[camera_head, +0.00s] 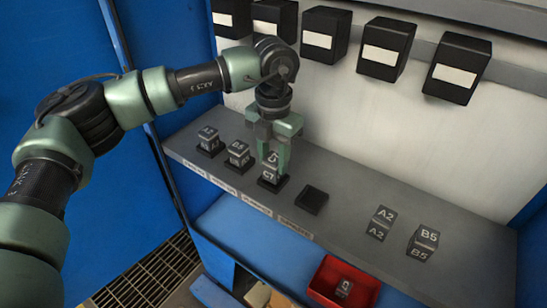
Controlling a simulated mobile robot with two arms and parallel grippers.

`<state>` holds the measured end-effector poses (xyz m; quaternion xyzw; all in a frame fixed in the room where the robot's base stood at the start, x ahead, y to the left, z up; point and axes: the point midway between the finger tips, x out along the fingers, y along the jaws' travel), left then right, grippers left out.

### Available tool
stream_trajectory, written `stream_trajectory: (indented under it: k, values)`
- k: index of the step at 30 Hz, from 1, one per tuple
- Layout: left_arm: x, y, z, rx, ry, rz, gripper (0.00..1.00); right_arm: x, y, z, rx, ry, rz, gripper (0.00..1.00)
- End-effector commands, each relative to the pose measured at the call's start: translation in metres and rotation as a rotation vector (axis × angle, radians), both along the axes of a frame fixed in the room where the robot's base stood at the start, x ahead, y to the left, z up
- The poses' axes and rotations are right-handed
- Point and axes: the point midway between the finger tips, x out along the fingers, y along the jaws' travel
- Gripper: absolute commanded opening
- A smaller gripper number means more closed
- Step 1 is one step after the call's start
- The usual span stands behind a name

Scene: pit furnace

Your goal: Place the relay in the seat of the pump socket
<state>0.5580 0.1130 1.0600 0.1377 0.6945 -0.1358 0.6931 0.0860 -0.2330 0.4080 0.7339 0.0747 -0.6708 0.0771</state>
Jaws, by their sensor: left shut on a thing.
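My left gripper (275,158) points down over the shelf with its fingers shut on a small grey relay (269,173) marked C7. The relay is upright at the third black socket (272,184) from the left; I cannot tell whether it is fully seated or just above. The fourth socket (311,201) is empty. The first two sockets hold relays, one at the far left (209,139) and one beside it (238,152). Labels (256,205) run along the shelf's front edge, too small to read, so I cannot tell which socket is the pump's. My right gripper is not in view.
Two loose relays, A2 (380,224) and B5 (423,243), stand on the grey shelf (345,213) at the right. A red bin (326,282) below the front edge holds another relay (344,288). Black boxes (386,48) hang on the wall behind.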

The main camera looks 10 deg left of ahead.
Motion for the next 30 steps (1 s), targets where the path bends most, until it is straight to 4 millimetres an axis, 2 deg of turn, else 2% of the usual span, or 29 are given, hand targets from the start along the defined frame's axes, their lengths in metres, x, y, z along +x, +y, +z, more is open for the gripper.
stream_trajectory:
  k: [1,3,14,15,17,25,29,30]
  values:
    - [-0.001,0.0,-0.004,0.0,0.002,0.0,0.0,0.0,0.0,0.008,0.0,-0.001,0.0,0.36]
    - [0.0,0.0,-0.011,-0.001,-0.002,0.0,0.0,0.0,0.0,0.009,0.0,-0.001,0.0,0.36]
    - [0.0,0.0,-0.018,-0.002,-0.002,0.001,0.0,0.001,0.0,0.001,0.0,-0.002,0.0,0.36]
    - [0.0,0.0,-0.017,-0.002,-0.002,0.001,0.44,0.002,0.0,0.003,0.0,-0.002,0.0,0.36]
    - [0.0,0.0,-0.017,-0.002,-0.002,0.001,0.57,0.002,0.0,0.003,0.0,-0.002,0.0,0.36]
    - [0.0,0.0,-0.016,-0.002,-0.002,0.001,0.57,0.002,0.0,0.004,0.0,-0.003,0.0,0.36]
    - [0.0,0.0,-0.009,-0.001,-0.003,0.001,0.57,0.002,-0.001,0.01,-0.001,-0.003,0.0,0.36]
    - [0.001,0.0,-0.008,-0.002,-0.005,0.001,0.57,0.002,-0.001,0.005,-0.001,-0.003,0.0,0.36]
